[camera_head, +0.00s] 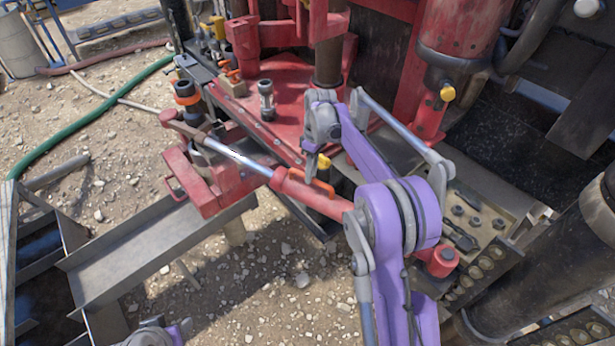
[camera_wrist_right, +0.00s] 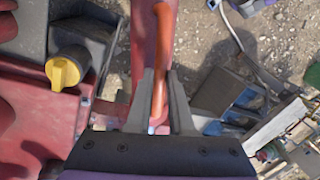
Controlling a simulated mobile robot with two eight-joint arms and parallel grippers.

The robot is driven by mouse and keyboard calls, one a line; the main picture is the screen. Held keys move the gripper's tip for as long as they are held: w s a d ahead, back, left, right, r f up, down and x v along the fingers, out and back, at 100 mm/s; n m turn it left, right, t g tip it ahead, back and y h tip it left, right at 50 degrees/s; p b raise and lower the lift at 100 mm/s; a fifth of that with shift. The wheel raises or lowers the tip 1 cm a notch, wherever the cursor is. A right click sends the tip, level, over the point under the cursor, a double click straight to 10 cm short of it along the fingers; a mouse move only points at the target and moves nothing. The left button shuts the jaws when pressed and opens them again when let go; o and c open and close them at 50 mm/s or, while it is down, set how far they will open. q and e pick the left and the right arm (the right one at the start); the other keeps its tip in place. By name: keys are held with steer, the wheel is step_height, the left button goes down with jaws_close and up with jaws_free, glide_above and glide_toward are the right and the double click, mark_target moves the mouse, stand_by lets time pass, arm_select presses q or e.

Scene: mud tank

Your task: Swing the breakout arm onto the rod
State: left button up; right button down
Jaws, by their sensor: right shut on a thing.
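The breakout arm is a red hydraulic cylinder (camera_head: 315,196) with a silver piston rod (camera_head: 240,156); it lies diagonally over the front of the red deck. Its left end meets a red block (camera_head: 205,188). An orange handle (camera_head: 322,187) sits on the cylinder, and it also shows in the right wrist view (camera_wrist_right: 160,60). My right gripper (camera_head: 313,172) reaches down onto this handle, its fingers (camera_wrist_right: 160,105) shut on either side of it. The dark upright rod (camera_head: 328,62) stands behind, apart from the cylinder. Only a bit of my left arm shows at the bottom edge; its fingers are out of view.
A small metal fitting (camera_head: 266,100) stands on the red deck (camera_head: 300,85). A steel channel (camera_head: 160,248) runs along the lower left. A tray of bolts (camera_head: 475,215) lies at the right. A green hose (camera_head: 95,115) crosses open gravel at the left.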

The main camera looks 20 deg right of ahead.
steer(key=shift+w+d+r, duration=0.15)
steer(key=shift+d, duration=0.15)
steer(key=c, duration=1.2)
jaws_free()
steer(key=o, duration=0.4)
steer(key=shift+w+d, duration=0.1)
steer(key=shift+w, duration=0.05)
steer(key=shift+c, duration=0.2)
steer(key=shift+r, duration=0.35)
steer(key=p+v, duration=0.1)
steer(key=v, duration=0.8)
steer(key=shift+r, duration=0.4)
